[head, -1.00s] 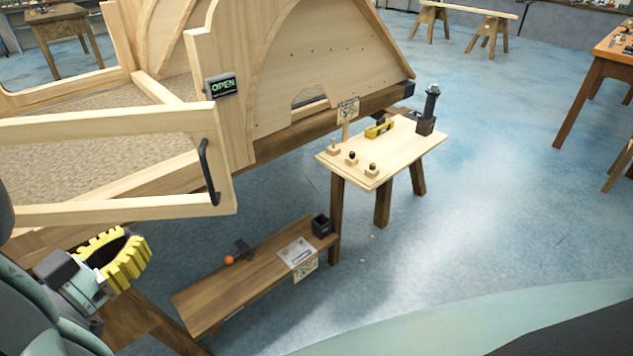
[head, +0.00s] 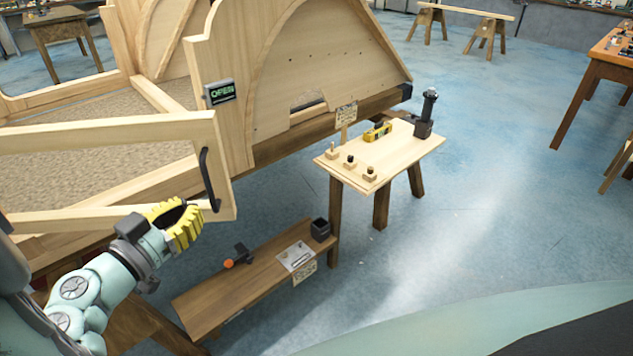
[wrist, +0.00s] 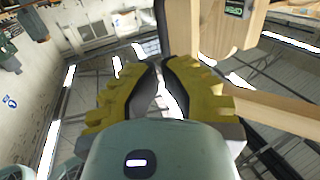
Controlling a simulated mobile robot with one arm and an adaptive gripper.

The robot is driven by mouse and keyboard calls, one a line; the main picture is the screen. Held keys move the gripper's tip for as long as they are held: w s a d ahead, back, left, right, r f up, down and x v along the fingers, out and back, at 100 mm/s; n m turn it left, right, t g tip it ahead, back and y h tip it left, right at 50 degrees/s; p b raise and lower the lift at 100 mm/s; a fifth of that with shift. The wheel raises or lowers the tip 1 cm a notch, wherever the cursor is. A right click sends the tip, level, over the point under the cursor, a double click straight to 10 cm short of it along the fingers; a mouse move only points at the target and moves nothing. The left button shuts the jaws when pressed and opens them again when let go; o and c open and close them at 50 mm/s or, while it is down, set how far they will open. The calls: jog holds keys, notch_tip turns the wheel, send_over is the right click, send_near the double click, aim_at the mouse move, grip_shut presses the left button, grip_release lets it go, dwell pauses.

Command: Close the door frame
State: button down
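The door frame (head: 110,132) is a light wooden rectangle at the left of the head view, standing out from the wooden body. A black bar handle (head: 207,180) is fixed upright near its right end; a dark upright bar, seemingly this handle (wrist: 162,25), shows beyond my fingertips in the wrist view. My gripper (head: 190,213), with yellow ribbed fingers, is just left of the handle's lower end and in front of the frame's lower rail. A gap shows between its fingers (wrist: 162,64) and nothing is held. Whether the fingertips touch the handle is unclear.
A sign reading OPEN (head: 220,91) is on the wooden body's post. A small table (head: 408,152) with pegs, a yellow level and a dark tool stands to the right. A low bench (head: 215,299) lies below the gripper.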

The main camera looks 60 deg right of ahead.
aim_at(213, 170)
jog(key=shift+w+d+p, duration=0.15)
jog(key=shift+d+p, duration=0.45)
jog(key=shift+d, duration=1.55)
jog(key=w+d+n+t+b, duration=0.1)
jog(key=w+d, duration=0.1)
jog(key=w+d+n+t+b, duration=0.1)
jog(key=w+d+t, duration=0.1)
jog(key=w+d+n+t+y, duration=0.1)
jog(key=w+d, duration=0.1)
jog(key=d, duration=0.1)
jog(key=shift+f+t+b, duration=0.3)
jog(key=shift+b, duration=0.1)
jog(key=w+d+n+t+y+b, duration=0.1)
jog(key=w+d+b, duration=0.5)
jog(key=w+b, duration=0.4)
jog(key=w+d+n+t+y+b, duration=0.1)
jog(key=w+d+b, duration=0.6)
jog(key=b, duration=0.9)
jog(key=w+t, duration=0.1)
jog(key=w, duration=0.2)
jog(key=shift+w+r+n+t, duration=0.15)
jog(key=shift+w+n+t, duration=0.15)
jog(key=shift+w+n, duration=0.1)
